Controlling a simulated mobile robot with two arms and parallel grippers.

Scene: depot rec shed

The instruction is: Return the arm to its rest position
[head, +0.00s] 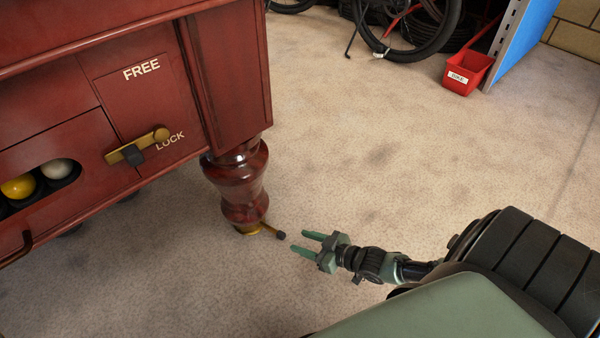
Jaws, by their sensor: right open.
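My right gripper (299,241) is low over the carpet at the lower middle of the head view, with its green fingers pointing left. It is open, with nothing visible between the fingers. Its fingertips are just right of a small brass lever with a black end (281,236) at the foot of the table leg, with a small gap in the picture. My right arm comes in from the lower right. My left gripper is not in view.
A dark red wooden pool table (230,80) stands at the left on a turned leg (238,185). Its side has a brass lever (137,147) near the LOCK marking and a ball slot. A red bin (467,72) and a bicycle (408,30) are at the back. The middle carpet is clear.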

